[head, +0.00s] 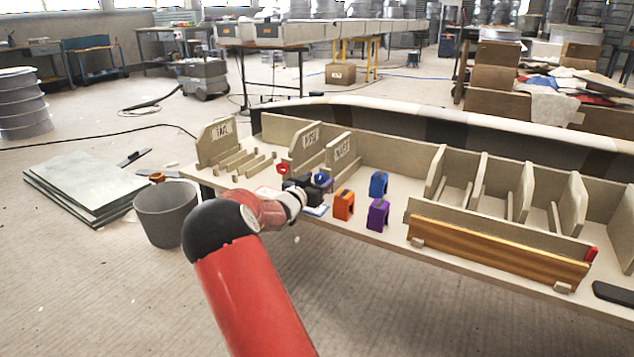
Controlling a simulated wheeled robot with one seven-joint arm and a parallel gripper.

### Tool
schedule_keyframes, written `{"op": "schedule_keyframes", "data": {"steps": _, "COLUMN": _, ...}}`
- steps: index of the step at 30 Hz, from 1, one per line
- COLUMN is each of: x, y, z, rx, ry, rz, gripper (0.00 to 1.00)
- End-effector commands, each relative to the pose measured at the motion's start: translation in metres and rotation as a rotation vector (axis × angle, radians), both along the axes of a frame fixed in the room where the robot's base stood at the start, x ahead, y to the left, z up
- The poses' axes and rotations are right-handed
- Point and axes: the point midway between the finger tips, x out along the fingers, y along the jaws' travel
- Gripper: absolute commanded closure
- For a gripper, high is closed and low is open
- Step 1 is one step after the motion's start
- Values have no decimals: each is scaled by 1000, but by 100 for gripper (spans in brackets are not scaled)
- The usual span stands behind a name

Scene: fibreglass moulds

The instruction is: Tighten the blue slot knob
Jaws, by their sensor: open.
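The blue knob (321,178) sits low at the front of an upright divider, on the slotted side of the mould table. A red knob (282,168) sits on the divider to its left. My gripper (314,188) is at the blue knob, just in front of it and overlapping it in the picture. Its jaws are open. The dark gripper body hides part of the knob's surroundings, and I cannot tell whether the fingers touch the knob.
An orange block (344,205), a purple block (378,215) and a blue block (379,185) stand right of my gripper. A long wooden bar (495,250) lies along the table front. A grey bin (165,215) stands on the floor at left.

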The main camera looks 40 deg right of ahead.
Motion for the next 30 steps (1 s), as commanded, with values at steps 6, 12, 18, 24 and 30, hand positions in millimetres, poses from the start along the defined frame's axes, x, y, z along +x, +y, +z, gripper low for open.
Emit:
{"op": "schedule_keyframes", "data": {"steps": 6, "x": 0, "y": 0, "z": 0, "rx": 0, "ry": 0, "rz": 0, "gripper": 50}}
{"op": "schedule_keyframes", "data": {"steps": 12, "x": 0, "y": 1, "z": 0, "rx": -1, "ry": 0, "rz": 0, "gripper": 76}}
{"op": "schedule_keyframes", "data": {"steps": 18, "x": 0, "y": 1, "z": 0, "rx": 1, "ry": -4, "rz": 0, "gripper": 86}}
{"op": "schedule_keyframes", "data": {"steps": 24, "x": -1, "y": 0, "z": -2, "rx": 19, "ry": -49, "rz": 0, "gripper": 86}}
{"op": "schedule_keyframes", "data": {"steps": 30, "x": -1, "y": 0, "z": -3, "rx": 66, "ry": -163, "rz": 0, "gripper": 86}}
